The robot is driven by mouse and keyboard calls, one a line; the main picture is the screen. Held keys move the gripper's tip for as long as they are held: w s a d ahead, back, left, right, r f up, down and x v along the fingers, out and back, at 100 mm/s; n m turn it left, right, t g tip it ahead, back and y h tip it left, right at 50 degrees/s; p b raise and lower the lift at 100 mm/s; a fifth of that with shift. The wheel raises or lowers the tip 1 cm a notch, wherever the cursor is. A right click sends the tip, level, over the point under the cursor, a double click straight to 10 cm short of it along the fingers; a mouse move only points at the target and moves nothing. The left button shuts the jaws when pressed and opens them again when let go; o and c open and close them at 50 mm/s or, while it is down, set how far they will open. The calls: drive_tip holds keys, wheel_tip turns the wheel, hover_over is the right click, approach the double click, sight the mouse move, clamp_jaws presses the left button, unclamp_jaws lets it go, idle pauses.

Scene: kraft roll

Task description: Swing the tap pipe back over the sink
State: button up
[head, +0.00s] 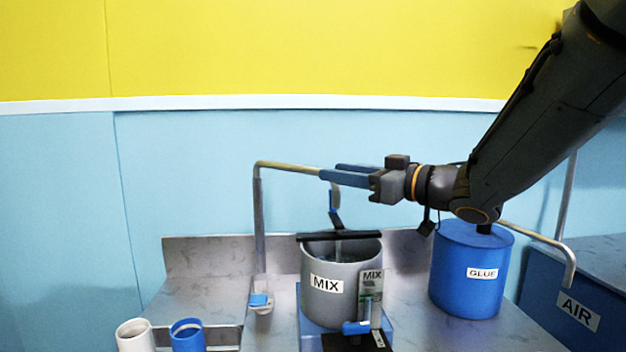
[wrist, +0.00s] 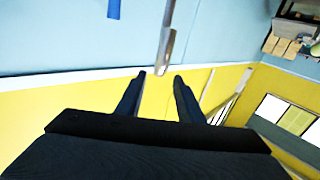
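A tap pipe (head: 290,167) tops a grey upright at the left of the bench and runs right to my gripper's fingertips. Whether it continues behind my gripper is hidden. My gripper (head: 325,173) is level above the grey MIX pot and points left. In the wrist view, my gripper (wrist: 160,77) has its fingers apart. A grey pipe (wrist: 168,45) shows ahead, with its lower end in line with the gap; contact is not clear. Another pipe (head: 540,237) with a down-turned end shows at right; I cannot tell whether it joins the first. I cannot make out a sink.
The MIX pot (head: 322,305) has a black bar across its top. The blue GLUE drum (head: 465,265) stands below my wrist. White (head: 135,336) and blue (head: 188,338) cups are at front left. A blue AIR unit (head: 550,300) is at right.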

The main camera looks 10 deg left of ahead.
sight(312, 171)
drive_tip(key=shift+w+a+f, duration=0.15)
drive_tip(key=shift+w+f, duration=0.15)
drive_tip(key=shift+f, duration=0.05)
drive_tip(key=p+x, duration=0.1)
drive_tip(key=x, duration=0.6)
drive_tip(key=shift+w+a, duration=0.1)
drive_tip(key=shift+a, duration=0.2)
clamp_jaws()
